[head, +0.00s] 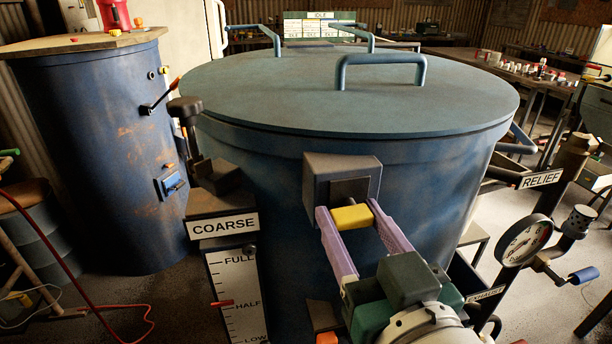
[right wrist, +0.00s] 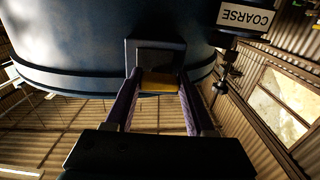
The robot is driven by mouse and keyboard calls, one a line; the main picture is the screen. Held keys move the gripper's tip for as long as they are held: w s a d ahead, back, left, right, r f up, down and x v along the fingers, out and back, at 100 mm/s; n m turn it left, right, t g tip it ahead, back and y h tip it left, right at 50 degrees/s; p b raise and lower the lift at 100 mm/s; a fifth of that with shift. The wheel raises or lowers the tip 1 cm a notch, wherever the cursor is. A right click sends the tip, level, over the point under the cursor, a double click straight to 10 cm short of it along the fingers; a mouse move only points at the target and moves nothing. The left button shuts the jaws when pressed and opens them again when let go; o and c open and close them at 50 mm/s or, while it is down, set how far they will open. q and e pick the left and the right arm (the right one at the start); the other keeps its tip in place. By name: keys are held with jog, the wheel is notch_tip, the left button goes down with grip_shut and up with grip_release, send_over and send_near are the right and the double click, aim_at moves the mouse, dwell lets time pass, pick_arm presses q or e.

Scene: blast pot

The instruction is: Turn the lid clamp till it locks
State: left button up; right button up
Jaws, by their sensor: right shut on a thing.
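The large blue blast pot (head: 400,180) stands upright in the middle, its flat round lid (head: 290,95) seated on top. A dark, square clamp block (head: 325,178) is on the pot's front wall just below the rim, with a yellow grip piece (head: 352,218) at its front. My right gripper (head: 349,213) has its two purple fingers on either side of the yellow piece and is shut on it. The right wrist view also shows the yellow piece (right wrist: 158,83) between the fingers, against the dark block (right wrist: 155,55). My left gripper is not in view.
Left of the clamp are a COARSE sign (head: 224,226), a level gauge (head: 237,295) and a black-knobbed lever (head: 186,110). On the right are a RELIEF sign (head: 541,180) and a pressure gauge (head: 524,241). A blue drum (head: 95,160) stands at the left.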

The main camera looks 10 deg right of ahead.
grip_shut()
jog(key=m, duration=0.4)
jog(key=shift+r, duration=0.2)
jog(key=m, duration=0.4)
jog(key=shift+r+p, duration=0.1)
jog(key=shift+p, duration=0.2)
jog(key=m, duration=0.5)
jog(key=shift+d+r, duration=0.1)
jog(key=shift+d, duration=0.1)
jog(key=m+b, duration=0.1)
jog(key=m, duration=0.3)
jog(key=shift+d+m, duration=0.15)
jog(key=shift+m, duration=0.25)
jog(key=o, duration=1.3)
grip_release()
jog(key=shift+o, duration=0.2)
jog(key=shift+s, duration=0.1)
